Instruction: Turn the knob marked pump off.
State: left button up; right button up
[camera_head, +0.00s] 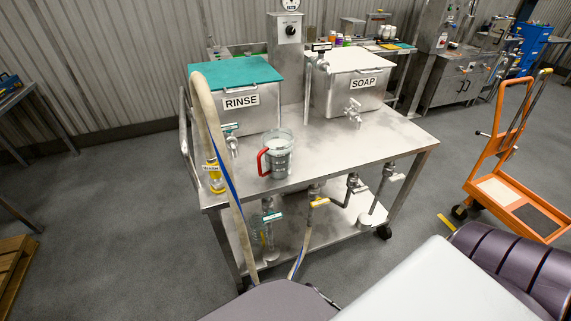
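A grey metal control box (287,42) stands at the back of the steel cart, between the two tanks. A black round knob (290,31) is on its front face. A round gauge (291,5) sits above it, cut by the top edge. I cannot read a pump marking or the knob's setting at this size. Neither of my grippers is in view.
The steel cart (340,148) carries a RINSE tank (240,119) with a green lid, a SOAP tank (350,95) and a jug (280,156) with a red handle. A hose (219,150) runs down the cart's left front. An orange trolley (503,130) stands right.

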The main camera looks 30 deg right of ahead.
aim_at(290, 30)
jog(key=z, duration=1.2)
